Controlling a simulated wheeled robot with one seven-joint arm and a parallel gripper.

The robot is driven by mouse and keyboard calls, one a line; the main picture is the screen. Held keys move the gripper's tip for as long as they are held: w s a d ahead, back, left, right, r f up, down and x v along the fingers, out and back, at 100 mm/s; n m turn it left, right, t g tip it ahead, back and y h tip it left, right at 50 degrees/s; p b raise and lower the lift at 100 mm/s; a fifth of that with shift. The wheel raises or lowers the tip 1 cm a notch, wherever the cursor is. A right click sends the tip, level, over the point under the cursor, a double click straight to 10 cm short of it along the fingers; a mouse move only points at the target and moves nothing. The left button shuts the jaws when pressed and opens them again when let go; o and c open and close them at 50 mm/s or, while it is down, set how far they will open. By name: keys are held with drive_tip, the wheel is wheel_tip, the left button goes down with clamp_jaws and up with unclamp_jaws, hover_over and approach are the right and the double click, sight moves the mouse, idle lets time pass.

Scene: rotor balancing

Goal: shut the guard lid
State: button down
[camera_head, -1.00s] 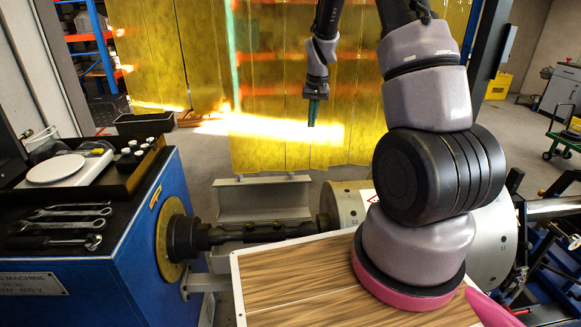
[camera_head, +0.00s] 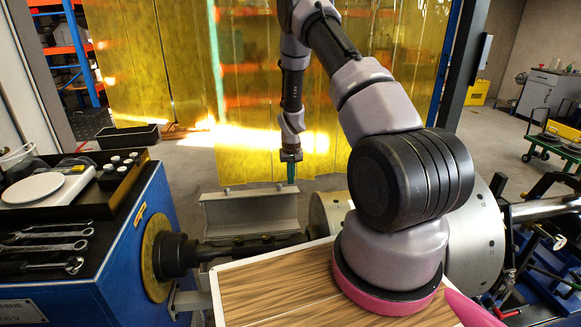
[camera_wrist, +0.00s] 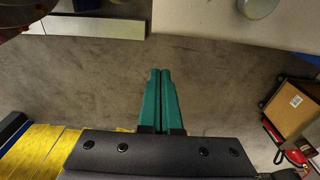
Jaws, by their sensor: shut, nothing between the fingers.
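A grey, trough-shaped panel (camera_head: 250,212) with an upright back stands open behind the dark rotor shaft (camera_head: 240,249) in the head view. It may be the guard lid, but I cannot tell for sure. My gripper (camera_head: 291,180) hangs pointing down just beyond the panel's right end, in front of the yellow curtain. Its fingers look apart from the panel. In the wrist view my gripper's green fingers (camera_wrist: 160,72) are pressed together, empty, over bare floor. A pale strip (camera_wrist: 92,26) shows at the top left of the wrist view; I cannot tell what it belongs to.
A blue machine (camera_head: 130,255) with wrenches and a scale on top stands at the left. Grey rotor drums (camera_head: 475,235) sit at the right, partly behind my arm. A wooden board (camera_head: 265,295) lies in front. A cardboard box (camera_wrist: 292,105) stands right in the wrist view.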

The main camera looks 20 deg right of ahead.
drive_tip(key=s, duration=0.1)
drive_tip(key=s+r, duration=0.1)
drive_tip(key=s, duration=0.1)
drive_tip(key=shift+s+a+r, duration=0.25)
drive_tip(key=shift+a, duration=0.1)
drive_tip(key=shift+s+a+r+t, duration=0.1)
drive_tip(key=shift+s+r+t, duration=0.35)
drive_tip(key=shift+s, duration=0.1)
